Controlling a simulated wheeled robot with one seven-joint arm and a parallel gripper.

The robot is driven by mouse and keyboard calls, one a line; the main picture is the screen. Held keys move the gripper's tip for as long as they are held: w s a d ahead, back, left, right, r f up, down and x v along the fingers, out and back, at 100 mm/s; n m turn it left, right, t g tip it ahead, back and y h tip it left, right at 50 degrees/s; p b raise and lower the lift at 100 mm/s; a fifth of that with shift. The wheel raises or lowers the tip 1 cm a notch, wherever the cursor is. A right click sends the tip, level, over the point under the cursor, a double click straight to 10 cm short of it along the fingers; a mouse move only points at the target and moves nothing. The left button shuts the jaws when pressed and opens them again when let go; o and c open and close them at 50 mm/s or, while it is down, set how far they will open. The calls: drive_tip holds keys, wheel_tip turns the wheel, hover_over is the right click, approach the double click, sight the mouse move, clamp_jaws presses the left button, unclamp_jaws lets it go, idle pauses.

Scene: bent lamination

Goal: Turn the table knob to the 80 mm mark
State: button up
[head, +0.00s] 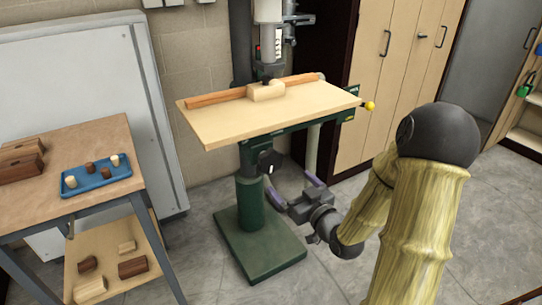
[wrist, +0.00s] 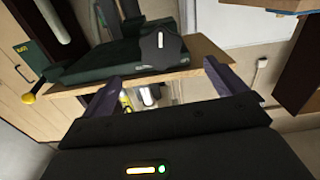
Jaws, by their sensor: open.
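The table knob (head: 269,161) is black and lobed, on the green bracket under the drill press table. It also shows in the wrist view (wrist: 162,46), near the top centre, with a short white line on its face. My gripper (head: 288,178) is open and empty, below and to the right of the knob in the head view. In the wrist view the gripper (wrist: 160,73) has its two purple fingers spread apart, with the knob beyond them and not between them. No readable 80 mm mark shows in either view.
The wooden drill table (head: 280,116) carries a fence (head: 216,98) and a wood block (head: 266,91). A yellow ball handle (head: 369,106) sticks out at its right end. A workbench (head: 98,140) with a blue tray (head: 96,176) stands at left. Floor in front of the green base (head: 262,251) is clear.

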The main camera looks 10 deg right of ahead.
sight(272, 165)
drive_tip(key=b+x, duration=0.1)
drive_tip(key=x, duration=1)
drive_tip(key=shift+w+a, duration=0.15)
drive_tip(key=shift+w, duration=0.2)
drive_tip(key=c, duration=1)
